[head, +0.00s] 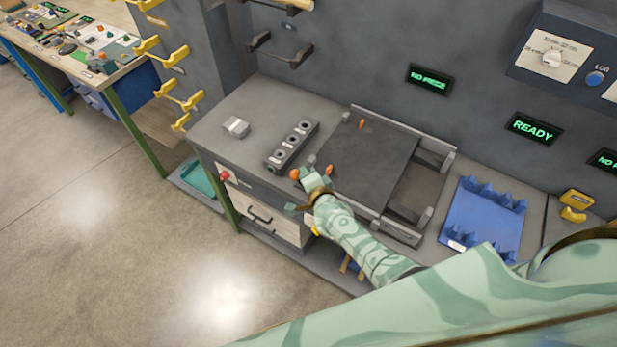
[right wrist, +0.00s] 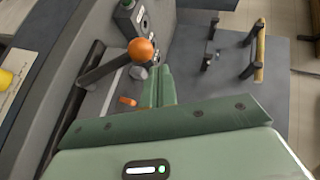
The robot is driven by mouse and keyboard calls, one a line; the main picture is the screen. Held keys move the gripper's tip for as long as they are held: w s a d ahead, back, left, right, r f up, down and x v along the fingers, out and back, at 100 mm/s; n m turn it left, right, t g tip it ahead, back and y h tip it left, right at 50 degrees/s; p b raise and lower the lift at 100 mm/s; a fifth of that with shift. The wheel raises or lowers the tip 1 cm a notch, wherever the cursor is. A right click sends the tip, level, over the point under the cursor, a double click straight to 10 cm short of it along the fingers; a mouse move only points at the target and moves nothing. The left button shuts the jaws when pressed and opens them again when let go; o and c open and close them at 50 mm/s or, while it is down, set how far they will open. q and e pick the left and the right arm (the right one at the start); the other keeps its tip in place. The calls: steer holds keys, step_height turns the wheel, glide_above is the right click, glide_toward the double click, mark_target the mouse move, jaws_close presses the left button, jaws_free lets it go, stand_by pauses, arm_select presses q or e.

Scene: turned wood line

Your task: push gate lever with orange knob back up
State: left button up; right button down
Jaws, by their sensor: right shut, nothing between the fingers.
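The gate lever's orange knob (right wrist: 141,49) shows large in the right wrist view, at the end of a grey lever bar (right wrist: 104,70). In the head view the knob (head: 295,174) is at the near left corner of the dark-lidded machine (head: 365,155). My right gripper (right wrist: 160,86) is shut and empty, its fingertips just below and right of the knob in the wrist view. In the head view the right gripper (head: 312,181) is immediately right of the knob. I cannot tell whether they touch. My left gripper is not in view.
A grey block with round holes (head: 291,146) stands left of the machine, with a small light part (head: 235,126) beyond it. A red button (head: 225,176) is on the bench front. A blue tray (head: 484,219) lies to the right. Signs read READY (head: 535,128) and NO PIECE (head: 429,80).

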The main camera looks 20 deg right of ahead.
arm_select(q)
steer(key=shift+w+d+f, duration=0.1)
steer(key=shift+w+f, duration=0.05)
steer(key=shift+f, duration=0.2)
arm_select(e)
steer(key=shift+w+a+f, duration=0.2)
steer(key=shift+w+a, duration=0.4)
steer(key=shift+w, duration=0.1)
